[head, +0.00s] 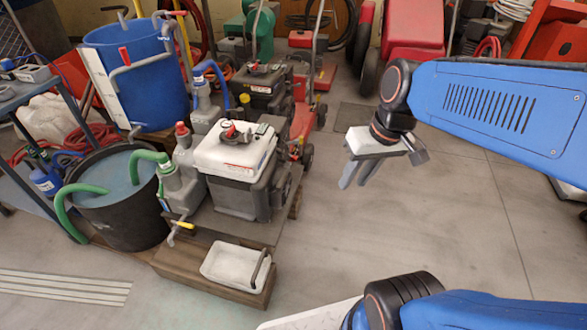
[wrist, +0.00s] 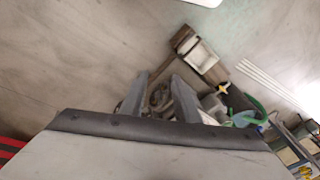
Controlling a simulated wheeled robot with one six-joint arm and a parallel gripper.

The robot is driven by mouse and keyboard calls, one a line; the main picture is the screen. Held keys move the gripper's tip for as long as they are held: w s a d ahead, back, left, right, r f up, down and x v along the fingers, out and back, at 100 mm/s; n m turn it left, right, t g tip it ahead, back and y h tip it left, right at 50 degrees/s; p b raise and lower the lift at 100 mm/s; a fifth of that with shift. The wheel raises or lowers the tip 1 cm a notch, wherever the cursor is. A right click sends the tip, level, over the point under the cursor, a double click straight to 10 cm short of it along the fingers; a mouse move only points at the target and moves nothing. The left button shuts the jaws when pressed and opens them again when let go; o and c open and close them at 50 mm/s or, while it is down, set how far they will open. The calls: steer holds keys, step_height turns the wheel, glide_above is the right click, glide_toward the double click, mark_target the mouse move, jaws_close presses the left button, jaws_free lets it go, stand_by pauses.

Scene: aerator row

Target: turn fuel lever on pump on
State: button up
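The pump (head: 236,160) stands left of centre in the head view, with a white top, a dark grey body and a red-and-black cap (head: 236,129). A grey pump housing (head: 180,185) with a red cap and a green hose is on its left side. A small yellow-handled lever (head: 183,225) sits low at the front of the housing; I cannot tell whether it is the fuel lever, and no other lever is clear. My gripper (head: 354,176) hangs in the air right of the pump, apart from it. In the wrist view its fingers (wrist: 158,92) are spread, with nothing held between them.
A white tray (head: 230,265) sits on the wooden platform (head: 200,270) before the pump. A black tub of water (head: 120,222) and a blue barrel (head: 140,75) stand left. The floor (head: 400,220) on the right is clear.

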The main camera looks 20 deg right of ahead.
steer(key=w+f+g+y, duration=0.1)
steer(key=w+f+y, duration=0.2)
steer(key=w+f, duration=0.35)
steer(key=w+a+f+g+y, duration=0.1)
steer(key=w+f+y, duration=0.25)
steer(key=w, duration=0.55)
steer(key=w+f+g+y, duration=0.1)
steer(key=w+f+y, duration=0.3)
steer(key=w, duration=0.3)
steer(key=m+t+y, duration=0.3)
steer(key=m+t, duration=0.3)
steer(key=t, duration=0.4)
glide_toward(287, 166)
steer(key=x, duration=0.7)
steer(key=shift+w+f, duration=0.25)
steer(key=shift+f, duration=0.15)
steer(key=shift+c, duration=0.2)
jaws_close()
